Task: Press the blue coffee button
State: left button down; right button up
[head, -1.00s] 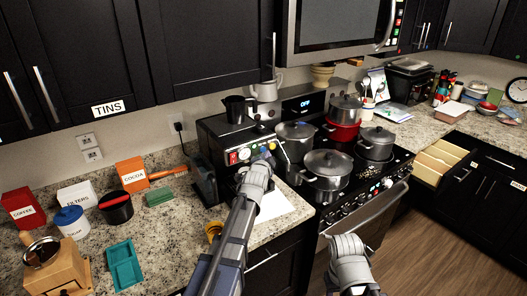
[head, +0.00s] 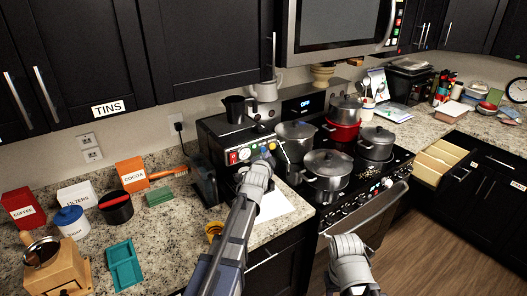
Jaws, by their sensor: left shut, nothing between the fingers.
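The black coffee machine (head: 220,139) stands on the counter left of the stove. Its front panel has a row of coloured buttons. My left gripper (head: 270,161) is shut and empty, just below and in front of the blue button. I cannot tell whether its tip touches the panel. My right gripper (head: 347,243) is low in front of the oven. Its fingers are not clear enough to show whether they are open.
A dark jug (head: 237,109) stands on the machine. Several pots, including a large lidded pot (head: 327,171), crowd the stove just right of it. A white sheet (head: 273,206) lies under my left wrist. Tins and a teal tray (head: 125,266) are at left.

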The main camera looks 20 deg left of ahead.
pick_arm(q)
jog(key=shift+w+a, duration=0.1)
jog(key=shift+w+a, duration=0.2)
jog(key=shift+a, duration=0.05)
jog(key=shift+w+a, duration=0.2)
jog(key=shift+a, duration=0.1)
dwell(0.8)
jog(key=shift+d, duration=0.1)
dwell(0.4)
jog(key=shift+s+d, duration=0.5)
jog(key=shift+d, duration=0.05)
jog(key=shift+s+d, duration=0.8)
jog(key=shift+d, duration=0.2)
jog(key=shift+s+d, duration=0.75)
jog(key=shift+d, duration=0.2)
